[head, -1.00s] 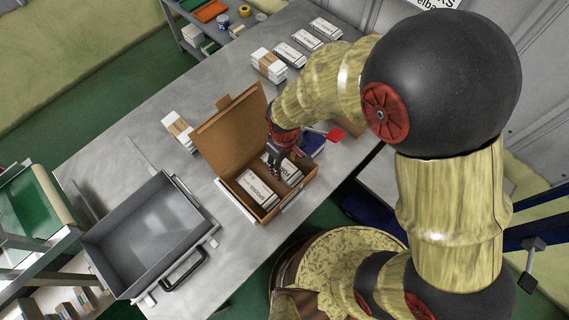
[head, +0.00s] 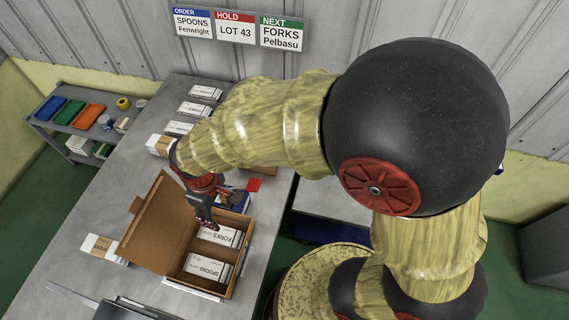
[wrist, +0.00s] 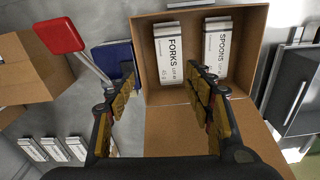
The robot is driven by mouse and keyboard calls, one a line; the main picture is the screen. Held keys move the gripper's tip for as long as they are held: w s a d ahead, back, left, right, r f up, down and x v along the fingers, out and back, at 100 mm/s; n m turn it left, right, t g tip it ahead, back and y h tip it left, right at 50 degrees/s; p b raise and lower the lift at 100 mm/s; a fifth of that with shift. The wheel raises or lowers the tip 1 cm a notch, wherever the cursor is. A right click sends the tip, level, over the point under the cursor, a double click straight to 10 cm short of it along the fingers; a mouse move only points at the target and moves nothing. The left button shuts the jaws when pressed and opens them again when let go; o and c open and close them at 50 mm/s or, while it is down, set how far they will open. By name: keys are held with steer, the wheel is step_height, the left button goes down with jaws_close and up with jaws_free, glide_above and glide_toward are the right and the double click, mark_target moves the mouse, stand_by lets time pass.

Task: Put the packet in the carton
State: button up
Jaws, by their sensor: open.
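The open brown carton (head: 172,268) stands on the grey table with its lid raised on the left. Inside it lie two white packets side by side, apart: the forks packet (head: 217,237) at the far end and the spoons packet (head: 207,267) nearer. In the wrist view the forks packet (wrist: 184,60) and the spoons packet (wrist: 216,52) show their labels; the forks lot number is too small to read surely. My gripper (head: 205,222) is open and empty, over the carton beside the forks packet. Its fingers (wrist: 162,72) flank the carton's edge in the wrist view.
Several white packets (head: 194,108) lie in a row at the back, with banded stacks (head: 103,247) to the left. A red paddle (wrist: 60,35) and a blue item (wrist: 113,60) are beside the carton. Wall cards (head: 236,28) name spoons, LOT 43 and forks.

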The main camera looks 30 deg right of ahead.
steer(key=d+r+m+t, duration=0.2)
steer(key=d+r+m, duration=0.2)
steer(key=d+r, duration=0.8)
steer(key=s+d+r+m+t, duration=0.3)
steer(key=s+d+r+m, duration=0.2)
steer(key=s+d+r, duration=0.2)
step_height(320, 180, up, 3)
steer(key=shift+s+d+f, duration=0.1)
steer(key=shift+s+d, duration=0.3)
steer(key=shift+d, duration=0.2)
steer(key=shift+c, duration=0.2)
